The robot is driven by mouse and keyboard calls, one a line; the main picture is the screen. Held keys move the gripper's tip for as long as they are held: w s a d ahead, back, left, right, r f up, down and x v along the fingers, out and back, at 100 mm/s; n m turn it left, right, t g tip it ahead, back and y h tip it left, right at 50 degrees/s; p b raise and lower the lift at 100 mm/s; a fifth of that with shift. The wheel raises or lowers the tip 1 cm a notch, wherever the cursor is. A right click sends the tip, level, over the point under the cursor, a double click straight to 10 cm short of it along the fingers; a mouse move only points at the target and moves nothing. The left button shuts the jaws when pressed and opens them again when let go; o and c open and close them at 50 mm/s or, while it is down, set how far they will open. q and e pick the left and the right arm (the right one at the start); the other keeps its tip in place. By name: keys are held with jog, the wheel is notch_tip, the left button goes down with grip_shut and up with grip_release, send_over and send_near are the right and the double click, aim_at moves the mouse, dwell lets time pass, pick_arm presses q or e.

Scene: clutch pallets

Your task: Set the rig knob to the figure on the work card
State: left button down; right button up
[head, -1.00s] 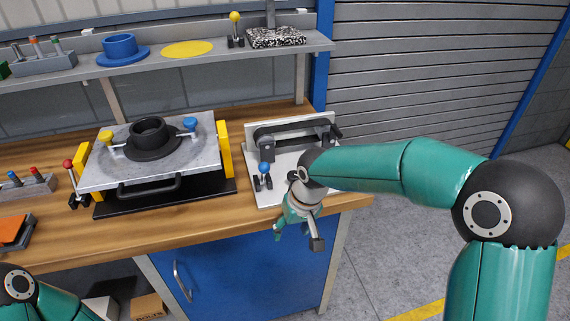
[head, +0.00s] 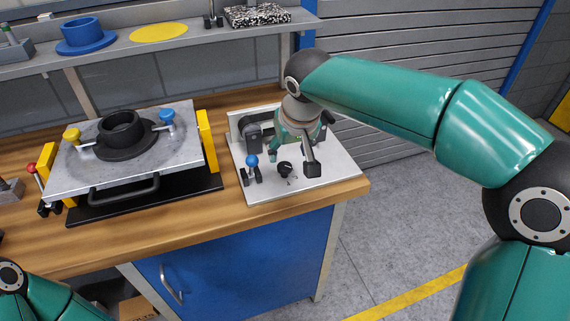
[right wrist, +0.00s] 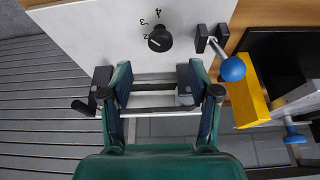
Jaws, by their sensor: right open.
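The rig is a pale plate (head: 315,185) at the right end of the bench. Its small black knob (head: 285,170) stands near the front. In the right wrist view the knob (right wrist: 160,39) has the figures 2, 3 and 4 beside it; I cannot tell exactly where it points. My right gripper (head: 294,155) is open and empty above the rig, behind and right of the knob. In the right wrist view the knob lies beyond the open fingertips (right wrist: 159,92), apart from them. My left gripper is out of view. I cannot make out a work card.
A blue-ball lever (head: 251,163) stands left of the knob, and a dark handle bar (head: 247,130) is at the rig's back. A grey fixture plate (head: 75,172) with a black flanged ring (head: 122,130) lies left. A shelf (head: 215,38) runs above.

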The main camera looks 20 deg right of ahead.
aim_at(285, 166)
jog(key=x, duration=0.7)
jog(key=shift+f, duration=0.15)
jog(key=c, duration=1.1)
jog(key=shift+w+n+y+p, duration=0.1)
jog(key=shift+n+y+p, duration=0.45)
jog(key=shift+n, duration=0.65)
jog(key=shift+c, duration=0.2)
jog(key=shift+n, duration=0.5)
jog(key=o, duration=1.1)
jog(key=shift+o, duration=0.2)
